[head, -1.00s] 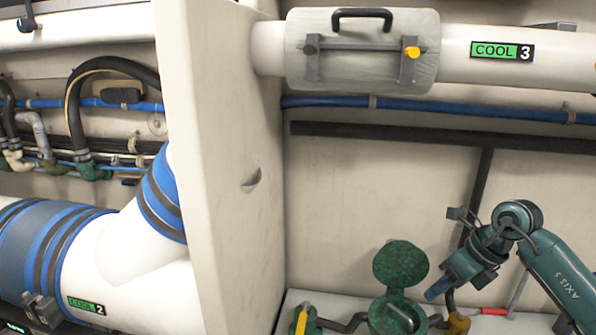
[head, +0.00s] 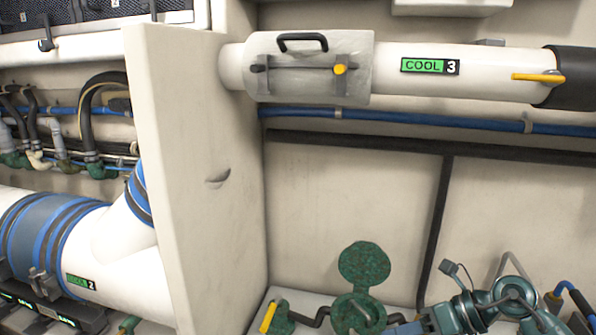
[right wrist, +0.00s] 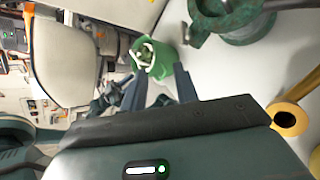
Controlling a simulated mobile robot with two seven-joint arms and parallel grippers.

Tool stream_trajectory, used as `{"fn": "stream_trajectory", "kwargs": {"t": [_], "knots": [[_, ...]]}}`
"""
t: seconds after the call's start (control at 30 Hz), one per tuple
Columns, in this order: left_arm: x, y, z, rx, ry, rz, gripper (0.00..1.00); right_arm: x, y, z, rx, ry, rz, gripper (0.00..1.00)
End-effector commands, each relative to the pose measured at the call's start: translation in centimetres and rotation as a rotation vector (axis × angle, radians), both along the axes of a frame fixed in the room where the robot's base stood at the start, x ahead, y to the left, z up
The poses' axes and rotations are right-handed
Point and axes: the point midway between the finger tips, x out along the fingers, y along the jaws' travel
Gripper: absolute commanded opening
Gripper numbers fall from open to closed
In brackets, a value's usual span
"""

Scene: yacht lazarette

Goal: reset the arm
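My right arm comes in at the lower right of the head view, teal with dark joints. Its right gripper (head: 404,328) is at the bottom edge there, just right of the green valve fitting (head: 357,313), and is partly cut off. In the right wrist view, the two dark fingers of the right gripper (right wrist: 160,77) stand apart with nothing held between them. A green bucket (right wrist: 146,62) with pale items inside shows beyond the fingertips. My left gripper is in neither current view.
A white pipe marked COOL 3 (head: 485,70) runs along the upper wall, with a yellow lever (head: 538,77) at right. A pale partition (head: 200,180) stands left of centre; the COOL 2 pipe (head: 120,280) is beyond it. The wall above the arm is mostly clear.

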Motion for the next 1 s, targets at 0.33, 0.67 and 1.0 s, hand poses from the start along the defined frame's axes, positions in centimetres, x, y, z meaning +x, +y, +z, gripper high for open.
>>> {"fn": "stream_trajectory", "kwargs": {"t": [0.33, 0.67, 1.0], "knots": [[-0.2, 1.0, 0.2, 0.026, 0.028, 0.011, 0.30, -4.0, 7.1, 2.2, 1.181, 0.515, -0.613, 0.30], [-0.5, 1.1, 0.2, 0.024, 0.055, 0.028, 0.30, -12.9, 3.1, -12.6, 1.594, 1.364, -1.675, 0.30], [-0.5, 1.4, 0.0, 0.030, 0.063, 0.033, 0.30, -17.9, 4.0, -16.4, 1.554, 1.617, -1.940, 0.30]]}}
